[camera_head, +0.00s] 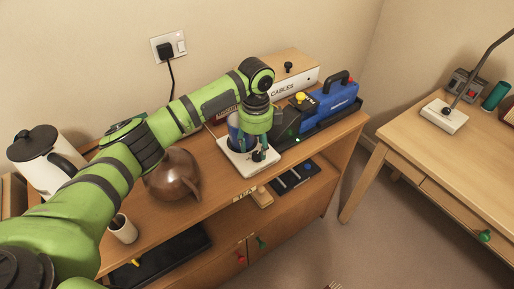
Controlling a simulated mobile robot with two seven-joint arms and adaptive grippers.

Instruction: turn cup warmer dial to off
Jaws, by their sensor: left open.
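The cup warmer (236,164) is a flat white square base on the wooden sideboard's top. A dark blue mug (234,134) stands on it, partly hidden behind my gripper. My left gripper (259,153) points down over the front right part of the warmer, with its fingers open around or just above a small dark dial (257,156). I cannot tell whether the fingers touch the dial, and its setting is hidden. My right gripper is not in view.
A brown round teapot (172,176) stands left of the warmer, near my arm. A white kettle (42,160) is further left. A blue machine (333,97) and a CABLES box (292,75) stand right and behind. A desk (440,146) is at right.

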